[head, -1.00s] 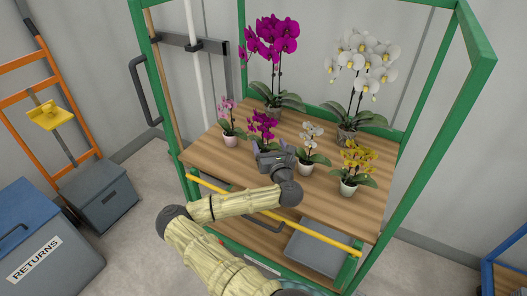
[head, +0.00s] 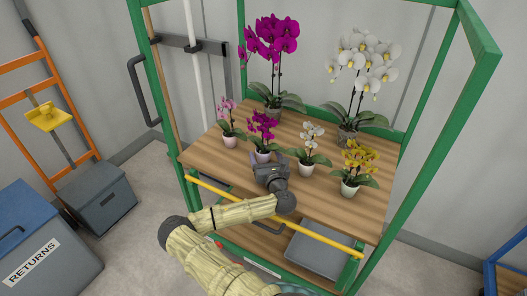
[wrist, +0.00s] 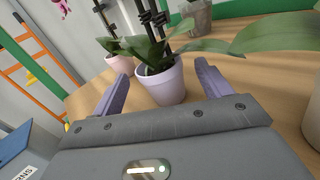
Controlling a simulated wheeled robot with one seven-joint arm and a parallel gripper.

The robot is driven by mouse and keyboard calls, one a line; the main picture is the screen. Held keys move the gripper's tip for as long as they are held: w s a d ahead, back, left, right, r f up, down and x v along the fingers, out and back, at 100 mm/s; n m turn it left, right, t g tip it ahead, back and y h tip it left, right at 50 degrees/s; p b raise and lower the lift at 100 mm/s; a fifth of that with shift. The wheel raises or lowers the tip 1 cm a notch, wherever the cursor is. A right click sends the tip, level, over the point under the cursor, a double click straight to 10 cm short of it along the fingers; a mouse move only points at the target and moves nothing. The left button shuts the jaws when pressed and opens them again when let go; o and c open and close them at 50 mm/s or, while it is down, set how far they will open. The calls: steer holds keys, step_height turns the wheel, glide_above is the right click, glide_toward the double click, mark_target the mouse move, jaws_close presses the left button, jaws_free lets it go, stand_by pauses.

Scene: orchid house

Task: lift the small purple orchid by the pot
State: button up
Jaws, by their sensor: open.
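The small purple orchid (head: 262,126) stands upright on the wooden shelf in a pale lilac pot (head: 263,156). In the wrist view the pot (wrist: 163,84) lies ahead, between the lines of my two fingers, with clear space on both sides. Green leaves hang over its rim, and the flowers are out of that view. My gripper (head: 268,165) is open and empty, just on the near side of the pot. In the wrist view its fingers (wrist: 163,78) point towards the pot. I cannot tell how far the tips reach along its sides.
A small pink orchid (head: 229,122) stands left, a small white one (head: 309,148) close right, and a yellow one (head: 352,168) farther right. Large magenta (head: 272,45) and white (head: 360,62) orchids stand behind. The green frame (head: 431,110) encloses the shelf (head: 210,152).

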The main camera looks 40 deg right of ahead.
mark_target(263, 127)
steer(key=x, duration=0.4)
steer(key=shift+w+d, duration=0.2)
steer(key=shift+w, duration=0.15)
steer(key=c, duration=1.1)
step_height(263, 127, up, 10)
steer(key=shift+r+p, duration=0.1)
steer(key=shift+p, duration=0.5)
steer(key=shift+c, duration=0.2)
